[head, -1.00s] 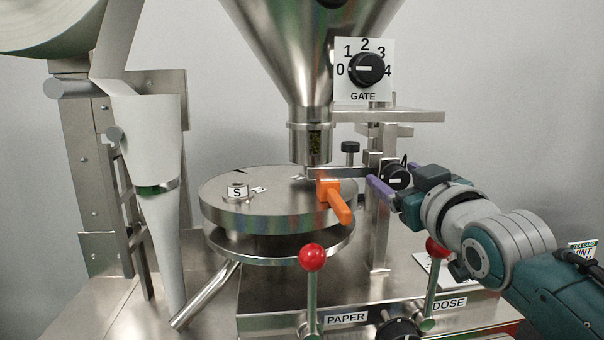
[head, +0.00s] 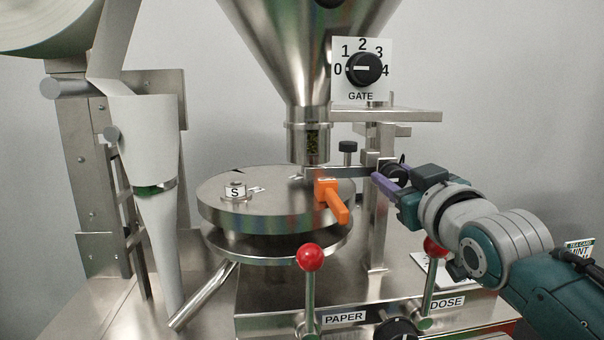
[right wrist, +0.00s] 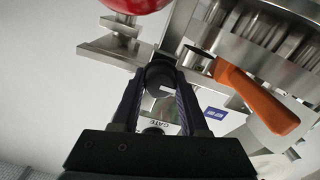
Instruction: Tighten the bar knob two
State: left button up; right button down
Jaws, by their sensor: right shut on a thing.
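A black bar knob (head: 393,168) with a white pointer mark sits on the metal bracket at the right end of the flat bar (head: 345,171). My right gripper (head: 385,179) has its purple fingers on this knob and is shut on it. In the right wrist view the knob (right wrist: 160,74) sits between the fingertips. The fingers hide part of it in the head view. A second black knob (head: 348,147) stands upright on the bar, apart from the gripper. My left gripper is not in view.
Round metal plate (head: 262,205) lies below. Red-topped levers (head: 310,257) stand in front. The gate dial (head: 364,69) and hopper (head: 310,60) are above.

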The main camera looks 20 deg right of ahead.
jog(key=m+p, duration=0.1)
jog(key=m, duration=0.2)
jog(key=shift+r+m, duration=0.1)
jog(key=shift+m, duration=0.3)
jog(key=m+p, duration=0.1)
jog(key=m, duration=0.3)
jog(key=shift+d+m, duration=0.1)
jog(key=shift+m, duration=0.2)
jog(key=m, duration=0.4)
jog(key=shift+m, duration=0.3)
jog(key=m, duration=0.4)
jog(key=shift+m, duration=0.4)
